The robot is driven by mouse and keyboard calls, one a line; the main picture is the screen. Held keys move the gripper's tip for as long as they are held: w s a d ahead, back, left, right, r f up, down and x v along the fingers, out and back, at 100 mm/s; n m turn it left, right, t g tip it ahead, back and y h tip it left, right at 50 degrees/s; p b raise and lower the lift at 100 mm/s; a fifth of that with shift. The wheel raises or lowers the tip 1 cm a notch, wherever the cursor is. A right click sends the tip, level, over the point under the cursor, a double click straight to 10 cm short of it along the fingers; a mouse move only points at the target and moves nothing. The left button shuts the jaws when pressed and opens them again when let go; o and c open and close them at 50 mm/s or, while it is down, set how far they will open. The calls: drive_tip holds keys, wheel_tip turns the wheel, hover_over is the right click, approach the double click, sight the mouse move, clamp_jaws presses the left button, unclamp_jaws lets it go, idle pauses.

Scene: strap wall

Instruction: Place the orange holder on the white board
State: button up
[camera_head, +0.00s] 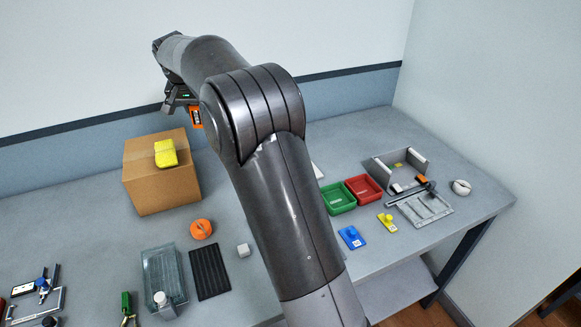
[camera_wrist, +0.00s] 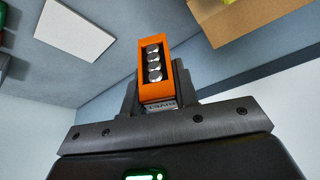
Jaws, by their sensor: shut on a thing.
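The orange holder (camera_wrist: 178,85) is in my gripper (camera_wrist: 157,92), between its two dark fingers, in the wrist view. It is an open orange frame with a dark inside and several round silver pieces in a row. In the head view the holder (camera_head: 196,117) shows small beside my gripper (camera_head: 180,100), raised near the wall, above and behind the cardboard box. The white board (camera_wrist: 75,30) lies flat on the grey table in the wrist view, apart from the holder. In the head view only a white sliver (camera_head: 318,172) shows beside my arm, perhaps its edge; my arm hides the rest.
The cardboard box (camera_head: 160,185) carries a yellow object (camera_head: 166,153). Green (camera_head: 337,200) and red (camera_head: 364,191) trays stand right of my arm. An orange round object (camera_head: 201,229), a clear bin (camera_head: 163,275) and a black ribbed mat (camera_head: 209,272) lie in front.

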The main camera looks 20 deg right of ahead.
drive_tip(key=s+d+m+h, duration=0.15)
drive_tip(key=s+d, duration=0.35)
drive_tip(key=d, duration=1.3)
drive_tip(key=s+d+m, duration=0.3)
drive_tip(key=s+d, duration=0.3)
drive_tip(key=d, duration=1.2)
wheel_tip(320, 180, down, 11)
drive_tip(key=shift+g, duration=0.4)
drive_tip(key=w+a+f, duration=0.4)
drive_tip(key=w+a, duration=0.1)
drive_tip(key=w+a+f, duration=0.3)
drive_tip(key=shift+w, duration=0.25)
drive_tip(key=shift+f, duration=2.1)
